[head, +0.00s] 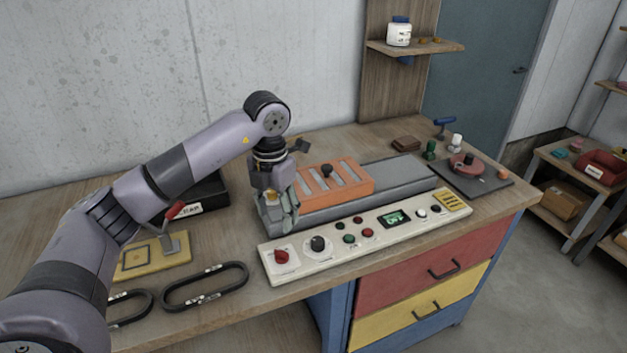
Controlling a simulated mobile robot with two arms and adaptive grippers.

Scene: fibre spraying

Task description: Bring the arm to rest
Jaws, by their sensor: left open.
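My left arm comes in from the left and bends down over the bench. My left gripper (283,215) points down at the left end of the grey machine bed (405,180), just behind the control panel. It is open. Part of the machine's left end is hidden behind it, and I cannot tell whether the fingers touch anything. An orange slotted block (345,184) with a dark knob sits on the bed, just right of the gripper. My right gripper is not in view.
The control panel (370,233) with buttons and a lit display lies along the front. Two black belts (205,287) and a yellow board (150,257) lie at the left, below my arm. A black box (205,194) stands behind. The bench's right end holds a dark mat (490,188) with small items.

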